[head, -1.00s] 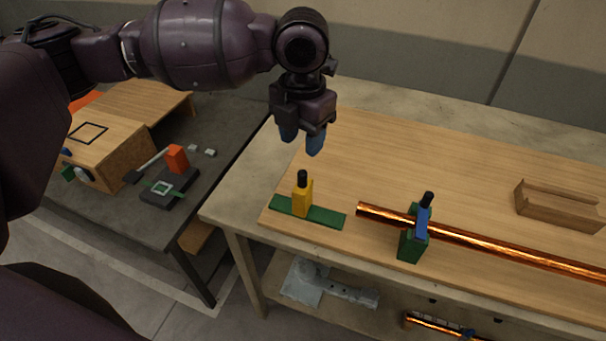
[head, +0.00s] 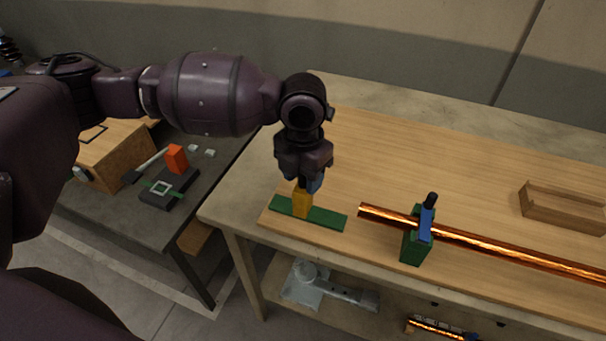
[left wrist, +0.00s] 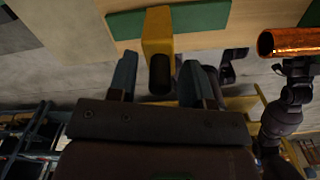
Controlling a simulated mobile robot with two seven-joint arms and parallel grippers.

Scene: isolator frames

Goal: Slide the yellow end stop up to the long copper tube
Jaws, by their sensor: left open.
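The yellow end stop (head: 302,204) stands upright on a green rail (head: 327,217) at the bench's left end. In the left wrist view the yellow end stop (left wrist: 158,36) and its dark knob show between my fingers. The long copper tube (head: 500,248) lies to the right, with a gap between its near end and the stop. My left gripper (head: 309,184) is open at the top of the stop, with blue fingertips around the knob; in the left wrist view the fingers (left wrist: 160,80) are apart. I do not see my right gripper.
A green and blue clamp (head: 415,245) with a black knob holds the copper tube. A wooden cradle (head: 562,208) sits at the right. A darker side table (head: 120,215) on the left holds a wooden box and a red block.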

